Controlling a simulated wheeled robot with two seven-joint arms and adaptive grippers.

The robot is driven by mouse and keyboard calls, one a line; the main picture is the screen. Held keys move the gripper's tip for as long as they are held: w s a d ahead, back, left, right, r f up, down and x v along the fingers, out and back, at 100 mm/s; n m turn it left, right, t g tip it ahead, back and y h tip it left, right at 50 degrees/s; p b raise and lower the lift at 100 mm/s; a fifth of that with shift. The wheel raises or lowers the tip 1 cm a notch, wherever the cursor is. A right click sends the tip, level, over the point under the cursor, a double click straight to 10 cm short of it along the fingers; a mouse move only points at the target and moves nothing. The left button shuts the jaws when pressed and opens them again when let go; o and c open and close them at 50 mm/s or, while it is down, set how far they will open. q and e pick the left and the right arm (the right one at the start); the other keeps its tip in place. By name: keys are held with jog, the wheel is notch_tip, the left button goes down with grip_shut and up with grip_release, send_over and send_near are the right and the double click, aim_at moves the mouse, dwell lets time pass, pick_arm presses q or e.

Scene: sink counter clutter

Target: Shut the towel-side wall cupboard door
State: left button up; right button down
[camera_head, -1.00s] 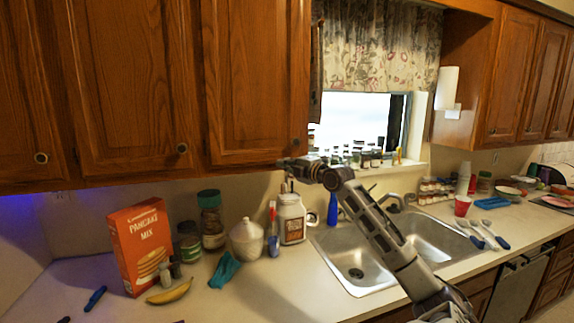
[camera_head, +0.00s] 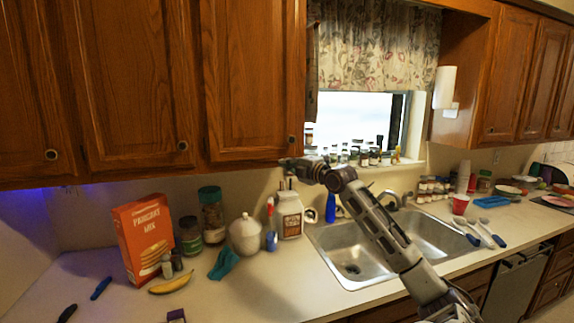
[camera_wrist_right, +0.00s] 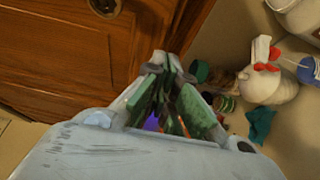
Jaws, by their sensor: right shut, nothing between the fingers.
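The wooden wall cupboard door (camera_head: 252,75) left of the window has a small round knob (camera_head: 292,139) at its lower right corner. It looks flush or nearly flush; I cannot tell if a small gap remains. A white paper towel roll (camera_head: 446,80) hangs on the side of the right wall cupboard (camera_head: 503,75), whose doors look closed. My right gripper (camera_head: 285,162) is just below the left door's lower right corner, shut and empty. In the right wrist view, its fingers (camera_wrist_right: 160,112) are close to the wooden door (camera_wrist_right: 70,60); contact is unclear. My left gripper is not in view.
The double sink (camera_head: 350,262) is under my right arm. Bottles line the window sill.

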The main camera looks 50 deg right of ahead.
jog(key=s+d+b, duration=0.1)
jog(key=s+b, duration=0.2)
jog(key=s, duration=0.5)
jog(key=shift+s+d, duration=0.35)
jog(key=shift+d, duration=0.05)
jog(key=shift+f, duration=0.1)
dwell(0.6)
